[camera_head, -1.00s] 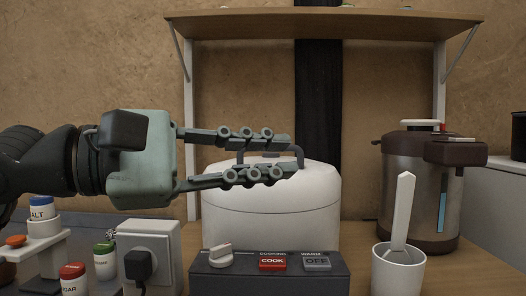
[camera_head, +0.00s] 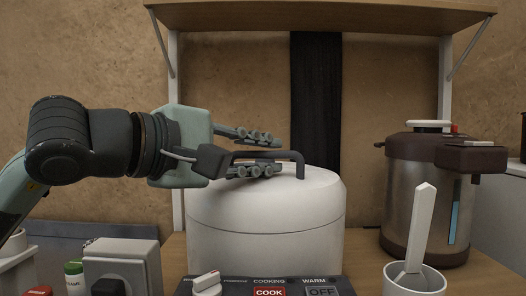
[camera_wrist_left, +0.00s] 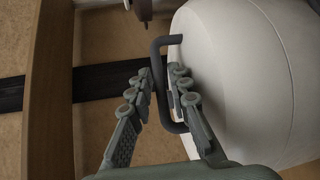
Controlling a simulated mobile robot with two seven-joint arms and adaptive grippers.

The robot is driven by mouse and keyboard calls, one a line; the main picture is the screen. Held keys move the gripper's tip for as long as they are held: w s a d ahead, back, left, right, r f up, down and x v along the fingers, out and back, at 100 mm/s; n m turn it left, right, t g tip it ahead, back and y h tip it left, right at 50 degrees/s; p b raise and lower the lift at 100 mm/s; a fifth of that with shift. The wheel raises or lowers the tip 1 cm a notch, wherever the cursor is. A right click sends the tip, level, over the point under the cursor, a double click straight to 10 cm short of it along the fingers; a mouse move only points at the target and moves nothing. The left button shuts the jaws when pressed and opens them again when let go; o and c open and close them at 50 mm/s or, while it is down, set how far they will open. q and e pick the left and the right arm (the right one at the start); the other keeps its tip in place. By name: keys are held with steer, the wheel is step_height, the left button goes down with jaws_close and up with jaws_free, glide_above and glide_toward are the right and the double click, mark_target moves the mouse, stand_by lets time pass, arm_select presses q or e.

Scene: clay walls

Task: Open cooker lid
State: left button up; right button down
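The white rounded cooker (camera_head: 262,225) stands on the counter with its lid (camera_head: 320,180) down. A dark grey bar handle (camera_head: 298,158) rises from the lid; it also shows in the left wrist view (camera_wrist_left: 158,62). My left gripper (camera_head: 262,153) reaches in from the left over the lid. Its fingers are apart, one on each side of the handle bar in the left wrist view (camera_wrist_left: 162,85). I cannot tell whether either finger touches the bar. My right gripper is not in view.
A control panel with a red COOK button (camera_head: 269,292) is in front of the cooker. A white cup (camera_head: 412,284) with a white paddle and a steel hot-water pot (camera_head: 405,205) stand at right. A wooden shelf (camera_head: 320,14) spans above. A socket box (camera_head: 122,262) is at left.

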arm_select(q)
jaws_close()
stand_by(0.3)
